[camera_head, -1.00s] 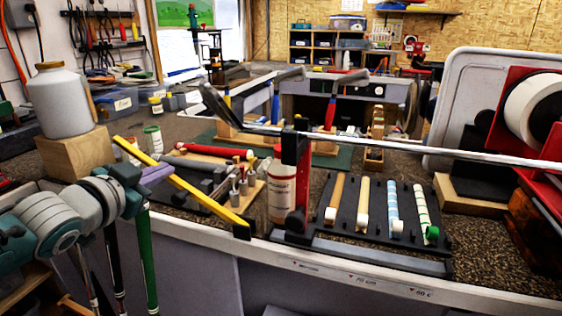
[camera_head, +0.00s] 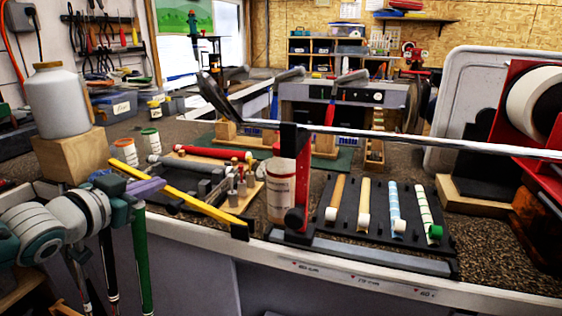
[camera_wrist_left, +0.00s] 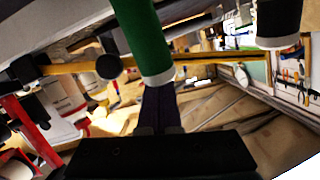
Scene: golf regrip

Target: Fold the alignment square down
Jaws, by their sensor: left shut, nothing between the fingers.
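The yellow bar (camera_head: 180,190), which I take for the alignment square, slants from the upper left to a black block (camera_head: 240,229) at the bench's front edge. It also crosses the left wrist view (camera_wrist_left: 205,57). My left gripper (camera_head: 152,186) has purple fingers, shut and empty, close to the bar's left part in the head view. In the left wrist view the fingers (camera_wrist_left: 160,95) point toward the bar, partly behind a green club grip (camera_wrist_left: 145,40). Whether they touch the bar I cannot tell. My right gripper is not in view.
A club shaft (camera_head: 400,141) lies across a red and black vise (camera_head: 293,180). A black rack (camera_head: 385,232) holds several grips. A white jug (camera_head: 60,103) stands on a wooden block at the left. Green-gripped club (camera_head: 142,260) hangs below my left arm.

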